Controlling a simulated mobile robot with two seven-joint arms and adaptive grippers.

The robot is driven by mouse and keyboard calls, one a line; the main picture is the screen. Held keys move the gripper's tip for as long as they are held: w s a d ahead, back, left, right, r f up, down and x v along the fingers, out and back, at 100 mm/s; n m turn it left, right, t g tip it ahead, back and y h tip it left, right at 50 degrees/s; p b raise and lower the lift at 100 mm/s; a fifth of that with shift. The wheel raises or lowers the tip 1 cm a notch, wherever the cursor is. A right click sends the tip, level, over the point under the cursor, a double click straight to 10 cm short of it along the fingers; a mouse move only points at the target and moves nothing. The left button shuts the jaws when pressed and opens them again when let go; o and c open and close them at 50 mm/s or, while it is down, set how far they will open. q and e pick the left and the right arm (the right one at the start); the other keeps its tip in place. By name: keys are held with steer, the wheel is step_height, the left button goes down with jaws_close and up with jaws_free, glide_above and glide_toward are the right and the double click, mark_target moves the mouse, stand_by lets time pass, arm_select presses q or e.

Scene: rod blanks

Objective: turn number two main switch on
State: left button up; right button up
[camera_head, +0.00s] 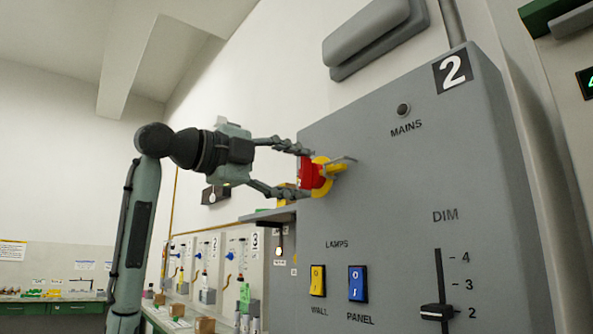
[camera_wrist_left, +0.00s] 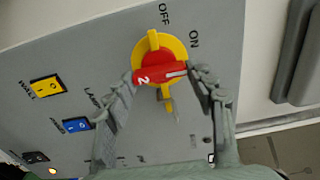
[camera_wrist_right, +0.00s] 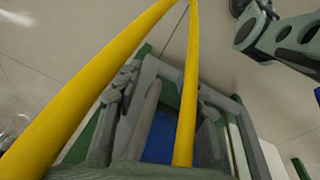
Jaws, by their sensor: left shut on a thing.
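The number two main switch is a red handle (camera_head: 306,172) on a yellow round plate (camera_head: 322,190), on the grey panel (camera_head: 400,210) marked 2. My left gripper (camera_head: 303,171) is shut on the red handle, one finger at each end. The left wrist view shows the handle (camera_wrist_left: 150,75), lying crosswise with a white 2 on its left end. A white line on its right end points rightward, closer to the ON label (camera_wrist_left: 194,38) than to OFF (camera_wrist_left: 164,12). My right gripper (camera_wrist_right: 165,95) is open and empty, away from the panel.
Yellow WALL (camera_head: 318,280) and blue PANEL (camera_head: 357,284) lamp switches and a DIM slider (camera_head: 437,311) sit lower on the panel. A round dark MAINS lamp (camera_head: 404,110) is above. Yellow bars (camera_wrist_right: 100,80) cross the right wrist view.

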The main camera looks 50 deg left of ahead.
arm_select(q)
steer(key=o, duration=1.7)
steer(key=s, duration=1.2)
steer(key=shift+a, duration=0.45)
